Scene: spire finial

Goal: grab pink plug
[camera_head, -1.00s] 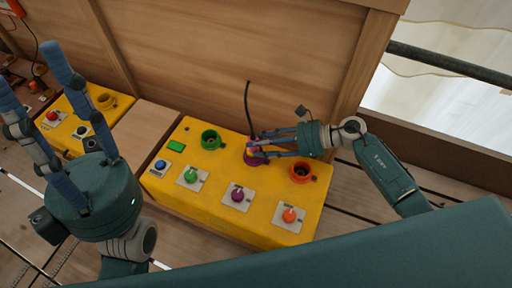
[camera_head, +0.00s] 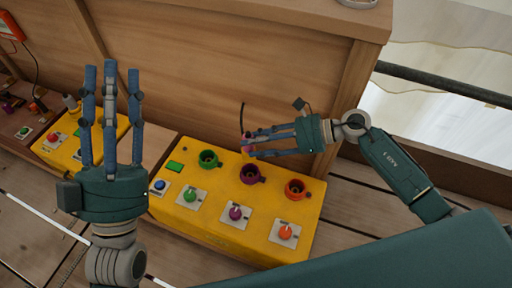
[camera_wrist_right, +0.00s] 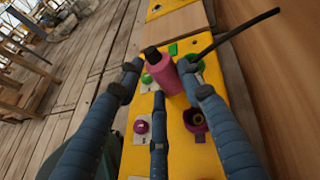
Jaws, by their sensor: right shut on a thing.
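The pink plug (camera_wrist_right: 165,74), a pink cylinder with a dark tip and a black cable, is between the fingers of my right gripper in the right wrist view. In the head view the pink plug (camera_head: 247,141) is partly hidden by the fingers. My right gripper (camera_head: 254,145) is shut on it and holds it above the yellow box (camera_head: 208,226), behind the purple socket (camera_head: 249,174). The purple socket looks empty. My left gripper (camera_head: 110,75) is open and empty, its fingers spread upward at the left.
The yellow box also has a green socket (camera_head: 208,159), an orange socket (camera_head: 295,189) and several buttons, including a purple one (camera_head: 235,213). A wooden wall (camera_head: 220,60) stands close behind it. Another yellow box (camera_head: 60,150) stands at the left.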

